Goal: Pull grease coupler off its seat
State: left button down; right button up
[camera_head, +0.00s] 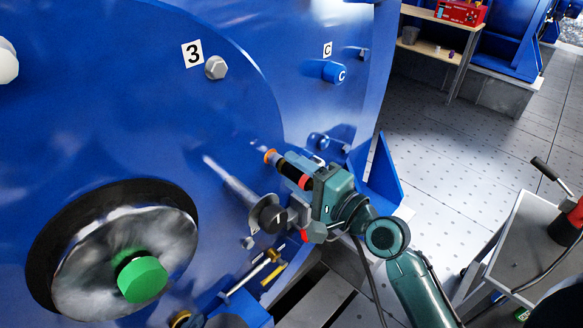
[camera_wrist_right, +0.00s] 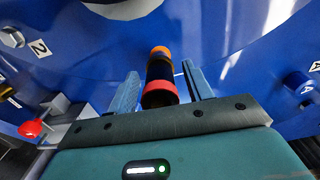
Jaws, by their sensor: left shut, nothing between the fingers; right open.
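The grease coupler (camera_wrist_right: 160,70) is a dark cylinder with a red ring at its near end and an orange ring at its far end, pointing toward the blue motor wall. In the head view its orange end (camera_head: 270,156) shows just past my right gripper (camera_head: 285,168). In the right wrist view my right gripper (camera_wrist_right: 160,78) is open, with one finger on each side of the coupler and gaps on both sides. The seat under the coupler's far end is hidden. My left gripper is not visible in either view.
The blue motor housing (camera_head: 130,60) fills the left. A green-capped shaft (camera_head: 142,280) is lower left. A grey cart (camera_head: 525,240) stands at right. Open tiled floor (camera_head: 450,150) lies between.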

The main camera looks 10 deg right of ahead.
aim_at(284, 166)
jog(key=x, duration=0.2)
jog(key=shift+w+a, duration=0.2)
jog(key=shift+w, duration=0.15)
jog(key=shift+r, duration=0.15)
jog(key=shift+a+p, duration=0.15)
jog(key=shift+p, duration=0.35)
dwell(0.5)
jog(key=shift+c, duration=0.4)
grip_shut()
jog(key=shift+s+f, duration=0.25)
dwell(0.4)
